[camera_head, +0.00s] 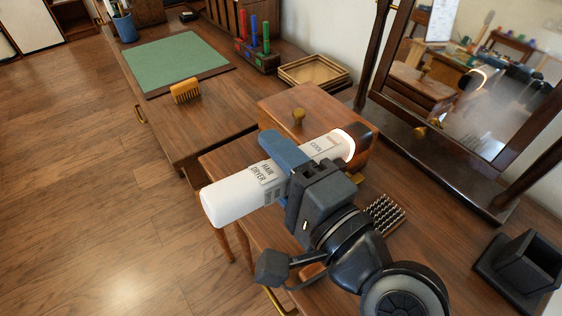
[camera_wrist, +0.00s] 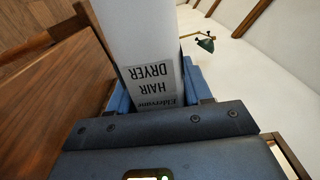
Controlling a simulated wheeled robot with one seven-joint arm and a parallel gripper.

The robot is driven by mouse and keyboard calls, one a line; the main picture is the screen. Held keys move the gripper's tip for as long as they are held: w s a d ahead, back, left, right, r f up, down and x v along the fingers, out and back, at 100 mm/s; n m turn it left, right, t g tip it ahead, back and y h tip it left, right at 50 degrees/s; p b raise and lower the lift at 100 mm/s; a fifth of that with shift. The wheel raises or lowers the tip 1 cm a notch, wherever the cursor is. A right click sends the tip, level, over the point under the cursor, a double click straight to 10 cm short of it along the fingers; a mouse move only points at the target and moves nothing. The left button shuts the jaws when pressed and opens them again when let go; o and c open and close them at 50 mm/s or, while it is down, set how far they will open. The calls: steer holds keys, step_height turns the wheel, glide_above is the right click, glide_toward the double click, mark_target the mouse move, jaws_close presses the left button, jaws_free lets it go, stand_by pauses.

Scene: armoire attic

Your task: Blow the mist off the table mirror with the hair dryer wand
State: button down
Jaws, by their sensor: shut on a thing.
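The white hair dryer wand (camera_head: 235,194) is held crosswise in my gripper (camera_head: 283,152), whose blue fingers are shut around its middle. Its label reads "HAIR DRYER". Its glowing end (camera_head: 350,142) points right, toward the mirror side, above a small wooden box. In the wrist view the wand (camera_wrist: 140,40) runs up from between the fingers. The table mirror (camera_head: 440,85) stands tilted in a dark wooden frame at the right. A whitish haze (camera_head: 490,125) covers the lower right of its glass; the upper left reflects the room clearly. The wand's end is apart from the glass.
A wooden box with a knob (camera_head: 298,118) stands below the wand. A spiky dark block (camera_head: 384,214) and a black square holder (camera_head: 522,268) lie on the near table.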

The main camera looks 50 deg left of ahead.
steer(key=a+p, duration=0.1)
steer(key=a, duration=0.7)
steer(key=shift+w, duration=0.3)
stand_by(0.6)
steer(key=shift+r+p, duration=0.2)
steer(key=shift+p, duration=0.1)
steer(key=d+r+p, duration=0.4)
steer(key=r+p, duration=0.1)
steer(key=shift+s+d+r, duration=0.2)
steer(key=shift+d+r, duration=0.15)
steer(key=shift+d, duration=0.05)
stand_by(0.4)
steer(key=shift+s+p, duration=0.1)
steer(key=shift+p, duration=0.2)
steer(key=shift+s+a+r+p, duration=0.15)
steer(key=shift+s+p, duration=0.45)
steer(key=shift+s, duration=0.6)
steer(key=shift+s+a+r+p, duration=0.1)
steer(key=shift+s+p, duration=0.45)
steer(key=shift+s, duration=0.65)
